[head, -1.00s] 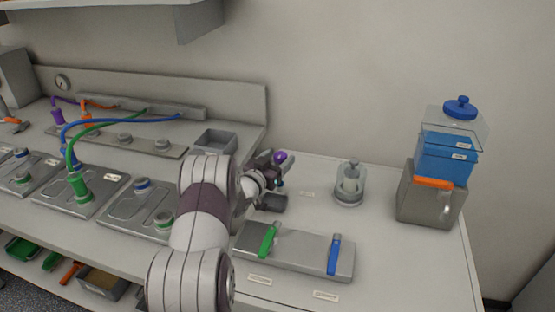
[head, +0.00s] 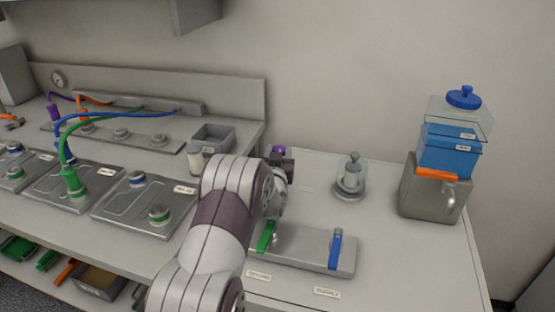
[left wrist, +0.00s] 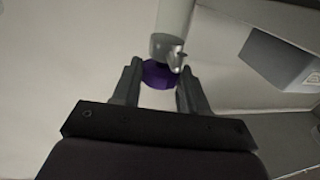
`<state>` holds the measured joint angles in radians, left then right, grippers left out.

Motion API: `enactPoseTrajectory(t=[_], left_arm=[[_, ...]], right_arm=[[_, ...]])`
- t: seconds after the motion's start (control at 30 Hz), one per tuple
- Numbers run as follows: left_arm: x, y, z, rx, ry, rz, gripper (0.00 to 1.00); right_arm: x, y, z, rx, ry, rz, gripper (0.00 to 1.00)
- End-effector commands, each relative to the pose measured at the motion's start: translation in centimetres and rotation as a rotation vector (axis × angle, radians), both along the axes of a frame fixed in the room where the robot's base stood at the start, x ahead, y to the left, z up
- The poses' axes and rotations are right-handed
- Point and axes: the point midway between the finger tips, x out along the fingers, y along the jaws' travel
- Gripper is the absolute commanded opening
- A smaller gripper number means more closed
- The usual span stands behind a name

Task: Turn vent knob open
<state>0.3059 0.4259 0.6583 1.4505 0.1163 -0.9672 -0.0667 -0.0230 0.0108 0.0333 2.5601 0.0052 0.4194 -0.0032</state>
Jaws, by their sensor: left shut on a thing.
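The purple knob (head: 279,150) shows as a small patch behind my left gripper (head: 284,163) in the head view, near the back edge of the right-hand bench. In the left wrist view the purple knob (left wrist: 158,74) lies between the two finger tips of my left gripper (left wrist: 160,88), which is shut on it. A pale cylinder with a small metal fitting (left wrist: 172,35) meets the knob there. The knob's open or closed marking is not visible. My right gripper is not in view.
A glass jar (head: 350,178) and a grey box (head: 432,196) under a blue container (head: 448,152) stand to the right. A grey bin (head: 213,139) is behind my arm.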

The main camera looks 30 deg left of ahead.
Motion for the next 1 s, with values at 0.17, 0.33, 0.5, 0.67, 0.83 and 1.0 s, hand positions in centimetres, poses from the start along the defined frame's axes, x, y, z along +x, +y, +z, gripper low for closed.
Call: enactPoseTrajectory(t=[0.17,0.33,0.5,0.67,0.83,1.0], left_arm=[[0.3,-0.5,-0.1,0.0,0.0,0.161,0.13],[0.5,-0.7,0.1,-0.001,0.002,0.322,0.13],[0.6,-0.9,0.2,0.0,0.002,0.485,0.13],[0.9,-0.9,0.1,-0.001,0.0,0.639,0.13],[1.0,-1.0,-0.1,-0.002,-0.001,0.798,0.13],[1.2,-1.0,-0.3,-0.003,-0.003,0.939,0.12]], right_arm=[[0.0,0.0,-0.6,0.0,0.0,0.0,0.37],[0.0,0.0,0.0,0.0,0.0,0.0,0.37],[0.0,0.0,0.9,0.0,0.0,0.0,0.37],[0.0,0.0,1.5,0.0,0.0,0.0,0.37],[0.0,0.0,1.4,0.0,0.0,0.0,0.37],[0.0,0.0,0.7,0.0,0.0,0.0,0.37]])
